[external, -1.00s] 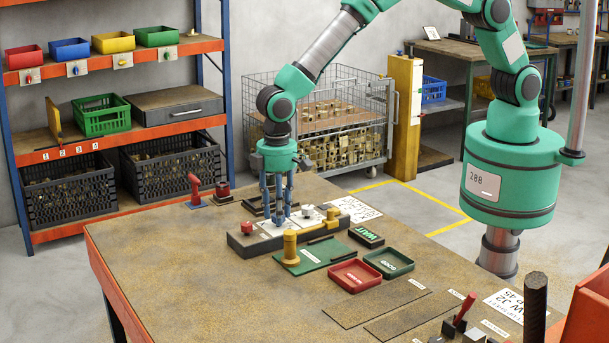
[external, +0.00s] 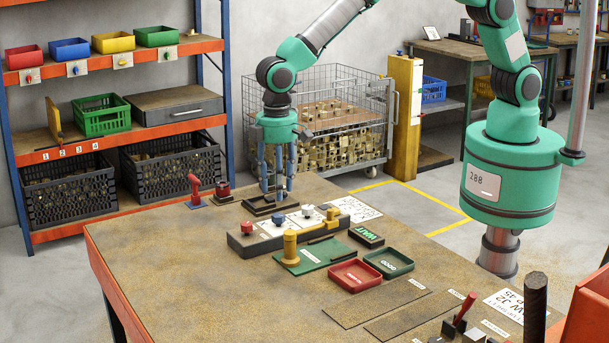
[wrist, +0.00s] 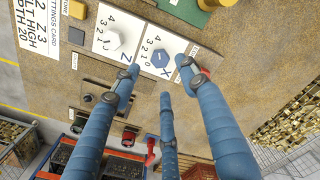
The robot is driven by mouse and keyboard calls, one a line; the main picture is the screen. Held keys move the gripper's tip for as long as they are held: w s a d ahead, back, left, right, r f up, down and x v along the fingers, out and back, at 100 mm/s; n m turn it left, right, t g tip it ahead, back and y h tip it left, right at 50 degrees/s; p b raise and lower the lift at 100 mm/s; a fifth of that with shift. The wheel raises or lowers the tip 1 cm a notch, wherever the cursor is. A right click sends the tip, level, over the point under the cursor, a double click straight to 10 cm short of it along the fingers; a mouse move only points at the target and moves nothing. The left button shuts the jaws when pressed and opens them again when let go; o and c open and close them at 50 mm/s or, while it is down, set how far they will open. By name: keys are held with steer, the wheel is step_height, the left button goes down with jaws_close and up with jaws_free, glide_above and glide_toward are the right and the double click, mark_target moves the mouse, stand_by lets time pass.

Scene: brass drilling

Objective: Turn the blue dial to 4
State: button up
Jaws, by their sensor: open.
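The blue dial (external: 278,219) is the middle one of the knobs on the dark block on the bench. In the wrist view it is a blue hexagonal knob (wrist: 160,59) on a white card marked X, with a row of numbers beside it. I cannot tell which number it points to. My gripper (external: 276,197) is open and empty, above and behind the block, apart from the dial. In the wrist view its three blue fingers (wrist: 160,78) are spread, with the dial beyond their tips.
A grey-white dial (external: 308,211) on a card marked Z and a red knob (external: 246,226) flank the blue dial. A dark frame (external: 258,208) lies behind the block. A yellow post (external: 290,248) and red tray (external: 356,275) stand in front.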

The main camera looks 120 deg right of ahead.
mark_target(278, 215)
steer(key=shift+r, duration=2.35)
step_height(278, 215, up, 2)
steer(key=m+p, duration=0.1)
steer(key=p, duration=0.5)
steer(key=shift+f, duration=0.2)
step_height(278, 215, down, 14)
steer(key=shift+r+p, duration=0.15)
steer(key=shift+p, duration=0.35)
steer(key=shift+c, duration=0.5)
jaws_close()
